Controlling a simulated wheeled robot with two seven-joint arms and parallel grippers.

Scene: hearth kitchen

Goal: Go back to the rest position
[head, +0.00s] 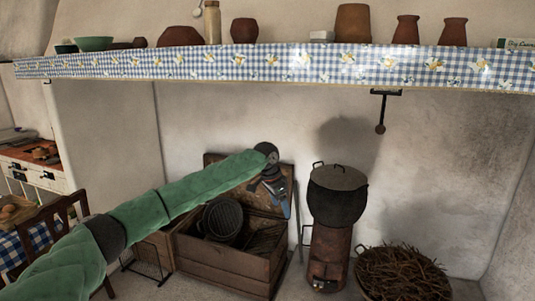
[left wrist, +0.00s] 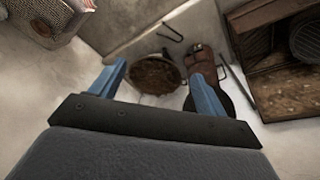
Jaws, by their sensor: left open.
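My left arm reaches in from the left of the head view in a green sleeve. Its left gripper (head: 284,200) has blue fingers and hangs in front of the open lid of a wooden chest. In the left wrist view the left gripper (left wrist: 158,70) is open, its two blue fingers wide apart with nothing held between them. My right gripper shows in neither view.
Below stand the wooden chest (head: 222,263), a black lidded pot (head: 337,206) on a rusty stove (head: 328,258), and a twig basket (head: 403,272). A shelf with checked trim (head: 270,67) crosses above. A chair (head: 55,222) stands left.

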